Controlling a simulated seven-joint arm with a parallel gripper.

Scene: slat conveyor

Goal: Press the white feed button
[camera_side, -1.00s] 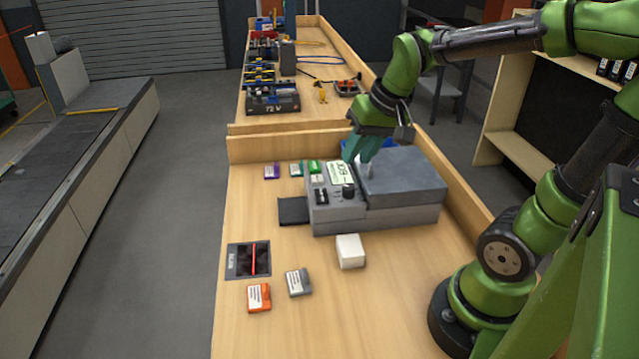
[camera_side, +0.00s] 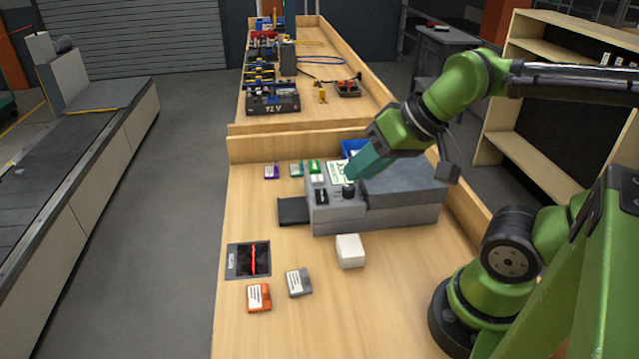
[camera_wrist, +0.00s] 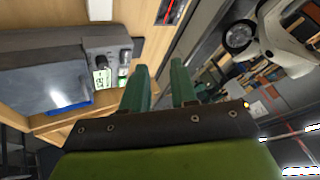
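The grey printer-like machine (camera_side: 335,215) stands on the wooden bench, with a lit display (camera_side: 338,172) and a black knob (camera_side: 348,190) on its panel. A small white button (camera_side: 318,180), which looks like the feed button, sits left of the display. My gripper (camera_side: 354,173) has teal fingers slanting down-left over the display and knob, right of the button; contact cannot be told. In the wrist view my gripper's fingers (camera_wrist: 160,80) stand apart with nothing between them. The machine (camera_wrist: 45,75) is at left there, its display (camera_wrist: 101,78) beside the fingers.
A white block (camera_side: 350,251) lies in front of the machine. Orange (camera_side: 259,298) and grey (camera_side: 298,282) cartridges lie near a dark pad (camera_side: 240,262). A purple cartridge (camera_side: 271,172) lies behind, left. A blue bin (camera_side: 352,147) is behind the machine.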

